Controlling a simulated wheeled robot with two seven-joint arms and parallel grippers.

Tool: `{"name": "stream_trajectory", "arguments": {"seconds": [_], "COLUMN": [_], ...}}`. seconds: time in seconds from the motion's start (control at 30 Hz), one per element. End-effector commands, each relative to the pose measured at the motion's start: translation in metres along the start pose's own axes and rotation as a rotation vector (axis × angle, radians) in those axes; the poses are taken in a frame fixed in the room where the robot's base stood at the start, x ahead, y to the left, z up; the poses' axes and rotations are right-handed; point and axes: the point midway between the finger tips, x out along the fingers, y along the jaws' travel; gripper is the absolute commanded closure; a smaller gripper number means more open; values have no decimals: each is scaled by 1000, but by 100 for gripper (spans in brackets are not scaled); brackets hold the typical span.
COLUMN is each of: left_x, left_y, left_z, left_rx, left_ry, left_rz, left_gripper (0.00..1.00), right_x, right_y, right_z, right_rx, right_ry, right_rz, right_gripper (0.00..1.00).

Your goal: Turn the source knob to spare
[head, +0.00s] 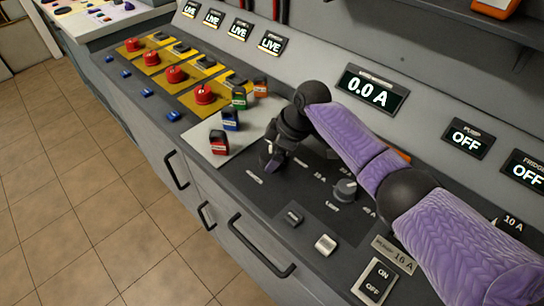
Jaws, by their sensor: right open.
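My right gripper (270,160) is open, with its fingers pointing down over the left part of the dark control panel (248,195). The gripper and wrist cover the panel there, and I cannot make out a source knob under or between the fingers. Small white labels sit around that spot, too small to read surely. A grey round knob (345,190) with ampere marks around it stands to the right of the gripper, clear of it. My left gripper is not in view.
Red, blue, green and orange tagged blocks stand on a pale plate (200,135) left of the gripper. Red rotary switches (204,94) sit on yellow plates beyond. A display (371,91) reads 0.0 A. An ON/OFF rocker (375,283) is at the front right.

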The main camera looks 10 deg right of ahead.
Motion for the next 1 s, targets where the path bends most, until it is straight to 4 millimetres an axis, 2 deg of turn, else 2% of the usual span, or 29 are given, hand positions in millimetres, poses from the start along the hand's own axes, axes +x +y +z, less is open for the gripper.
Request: {"name": "stream_trajectory", "arguments": {"seconds": [0.03, 0.1, 0.4, 0.8, 1.0], "left_x": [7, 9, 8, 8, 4], "left_y": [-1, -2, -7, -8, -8], "left_z": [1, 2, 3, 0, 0], "left_rx": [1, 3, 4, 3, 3], "left_ry": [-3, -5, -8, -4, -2], "left_rz": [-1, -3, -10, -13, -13], "left_gripper": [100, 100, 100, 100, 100], "right_x": [11, 16, 17, 17, 16], "right_y": [0, 0, 0, 0, 0], "right_z": [1, 0, -1, -1, -1], "right_rx": [0, 0, -1, -1, 16], "right_ry": [0, 0, 1, 1, 1], "right_rz": [-1, 0, 2, 2, 8], "right_gripper": [0, 0, 2, 85, 85]}}
